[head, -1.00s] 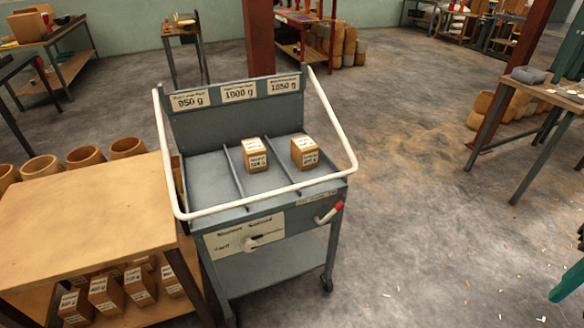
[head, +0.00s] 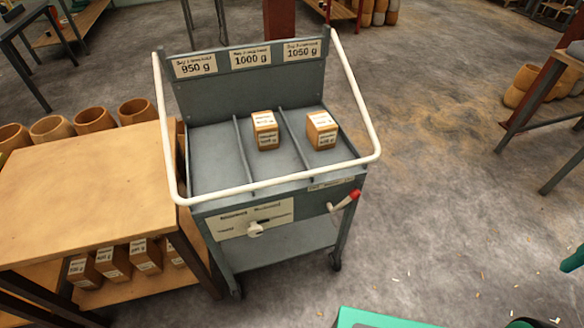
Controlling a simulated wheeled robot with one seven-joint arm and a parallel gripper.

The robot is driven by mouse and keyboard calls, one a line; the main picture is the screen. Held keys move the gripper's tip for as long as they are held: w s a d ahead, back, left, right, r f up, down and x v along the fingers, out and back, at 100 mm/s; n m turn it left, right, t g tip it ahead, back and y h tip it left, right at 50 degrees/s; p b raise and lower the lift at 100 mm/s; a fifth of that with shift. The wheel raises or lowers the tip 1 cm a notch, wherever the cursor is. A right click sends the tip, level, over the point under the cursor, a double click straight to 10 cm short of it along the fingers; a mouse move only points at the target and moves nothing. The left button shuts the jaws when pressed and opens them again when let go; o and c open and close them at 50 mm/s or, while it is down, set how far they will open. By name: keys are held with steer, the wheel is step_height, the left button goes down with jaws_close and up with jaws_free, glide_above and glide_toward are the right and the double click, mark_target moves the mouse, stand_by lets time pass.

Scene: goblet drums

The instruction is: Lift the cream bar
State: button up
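The cream bar (head: 285,178) is a U-shaped tube on a grey wheeled cart (head: 240,218). Its two arms run from beside the upright back panel (head: 251,88) forward along both sides. Its crosspiece lies low across the front of the cart's divided top, slanting up to the right. Nothing touches the bar from my side. My gripper is not in view.
Two wooden blocks (head: 265,130) (head: 321,130) stand in the middle and right bays; the left bay is empty. A wooden table (head: 85,190) stands close at left. Floor is open at right.

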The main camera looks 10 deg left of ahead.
mark_target(289, 181)
steer(key=w+a+f+n+h, duration=0.3)
steer(key=w+f, duration=0.1)
steer(key=w, duration=0.3)
steer(key=w+a+f+n+h, duration=0.2)
steer(key=w+a+f, duration=0.1)
steer(key=w, duration=0.5)
steer(key=w+a+f+n+t+h, duration=0.35)
steer(key=w+a+n+t, duration=0.35)
steer(key=a, duration=0.7)
steer(key=a+f+n+t+y, duration=0.2)
steer(key=a+n+t+y, duration=0.35)
steer(key=a, duration=1.35)
steer(key=s+a+n+t+y, duration=0.1)
steer(key=s+a+n, duration=0.1)
steer(key=a, duration=0.3)
steer(key=s+a+f+n+t+y, duration=0.1)
steer(key=s+a+n+y, duration=0.1)
steer(key=s+a+n, duration=0.1)
steer(key=s+a+f+n+t+y, duration=0.1)
steer(key=s+a+n+y, duration=0.1)
steer(key=a, duration=0.4)
steer(key=shift+s+a+f+n, duration=0.1)
steer(key=shift+s+a+n, duration=0.15)
steer(key=shift+n, duration=0.35)
steer(key=shift+s+a+n, duration=0.15)
steer(key=shift+s+n, duration=0.15)
steer(key=shift+n, duration=0.25)
steer(key=x, duration=1)
steer(key=shift+w+a, duration=0.15)
steer(key=shift+w, duration=0.1)
